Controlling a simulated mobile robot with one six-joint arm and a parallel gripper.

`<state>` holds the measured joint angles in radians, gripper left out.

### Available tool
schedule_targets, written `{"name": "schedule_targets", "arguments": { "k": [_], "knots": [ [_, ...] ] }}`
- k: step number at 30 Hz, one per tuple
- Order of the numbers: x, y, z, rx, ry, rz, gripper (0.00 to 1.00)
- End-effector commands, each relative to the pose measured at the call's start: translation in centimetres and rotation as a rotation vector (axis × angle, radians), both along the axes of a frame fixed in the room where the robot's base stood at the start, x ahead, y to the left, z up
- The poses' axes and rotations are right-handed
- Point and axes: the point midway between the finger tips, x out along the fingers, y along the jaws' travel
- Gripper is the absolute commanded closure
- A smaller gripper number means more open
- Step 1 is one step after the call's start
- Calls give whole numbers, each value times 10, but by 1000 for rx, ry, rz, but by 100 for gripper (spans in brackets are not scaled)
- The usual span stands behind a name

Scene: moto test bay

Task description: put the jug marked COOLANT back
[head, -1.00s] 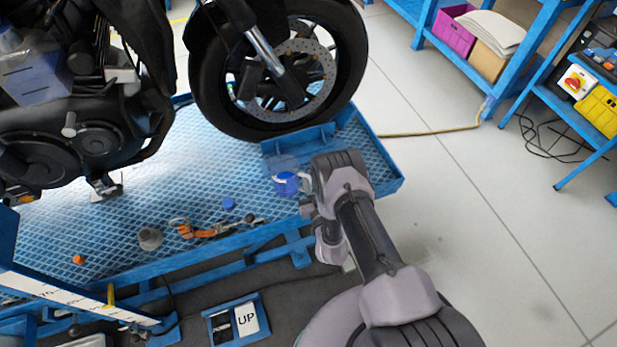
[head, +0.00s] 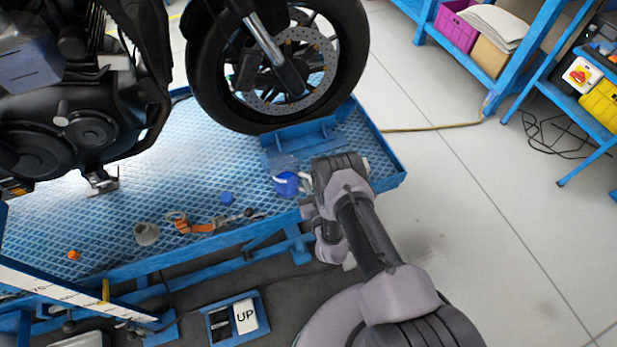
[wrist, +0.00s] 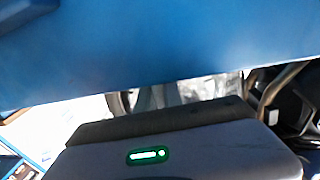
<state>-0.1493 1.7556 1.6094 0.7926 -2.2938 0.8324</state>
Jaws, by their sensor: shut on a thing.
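A small blue thing with a white part (head: 286,184) shows at the tip of my arm in the head view, over the blue lift platform. I take it to be the jug, but I can read no COOLANT mark. My gripper (head: 302,182) is shut on it, and my wrist hides most of the jaws. In the wrist view a large smooth blue surface (wrist: 150,50) fills the top, very close to the camera. It looks like part of the held jug. Whether the jug touches the platform I cannot tell.
The lift platform (head: 205,170) carries a motorcycle (head: 215,75). A blue cap (head: 227,198), a grey cup (head: 147,234), an orange strap (head: 183,224) and a small orange piece (head: 73,255) lie near its front edge. Blue shelving (head: 480,60) stands back right. The right floor is largely clear.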

Motion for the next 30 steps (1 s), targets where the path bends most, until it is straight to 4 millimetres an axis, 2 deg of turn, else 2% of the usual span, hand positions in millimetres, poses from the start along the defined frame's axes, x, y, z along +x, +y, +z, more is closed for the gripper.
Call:
{"name": "schedule_targets", "arguments": {
  "k": [27, 28, 30],
  "knots": [
    [0, 0, -7, 0, -1, 0, 100],
    [0, 0, -7, 0, -1, 0, 85],
    [0, 0, -7, 0, -1, 0, 72]
  ]
}}
